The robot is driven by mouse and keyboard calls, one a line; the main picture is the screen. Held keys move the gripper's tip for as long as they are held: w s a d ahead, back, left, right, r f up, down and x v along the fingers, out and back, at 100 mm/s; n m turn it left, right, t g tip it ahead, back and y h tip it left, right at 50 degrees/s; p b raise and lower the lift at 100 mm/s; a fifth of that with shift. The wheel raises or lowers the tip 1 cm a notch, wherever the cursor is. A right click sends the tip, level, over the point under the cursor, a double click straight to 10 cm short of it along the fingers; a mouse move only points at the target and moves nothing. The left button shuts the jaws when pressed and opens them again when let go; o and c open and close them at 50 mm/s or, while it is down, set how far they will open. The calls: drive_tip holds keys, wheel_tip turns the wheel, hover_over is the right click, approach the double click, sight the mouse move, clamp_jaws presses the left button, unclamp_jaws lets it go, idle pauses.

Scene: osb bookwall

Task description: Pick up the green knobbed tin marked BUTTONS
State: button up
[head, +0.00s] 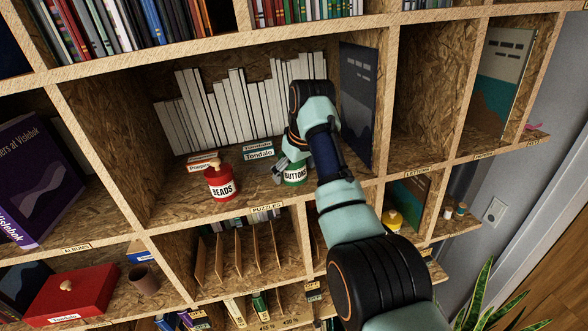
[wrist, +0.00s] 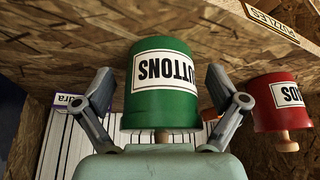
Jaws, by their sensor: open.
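The green tin marked BUTTONS (head: 295,176) stands on the OSB shelf in the head view, partly hidden behind my arm. In the wrist view the green tin (wrist: 160,80) shows upside down, with its white label facing the camera side. My gripper (wrist: 160,90) is open, with one finger on each side of the tin. Gaps show between the fingers and the tin's sides in this view. In the head view my gripper (head: 284,166) is mostly hidden by the arm.
A red tin marked BEADS (head: 220,184) stands left of the green tin. Small boxes (head: 258,150) and a row of white books (head: 230,105) stand behind. A dark panel (head: 357,100) leans at the compartment's right side.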

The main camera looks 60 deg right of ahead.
clamp_jaws()
idle(0.3)
idle(0.4)
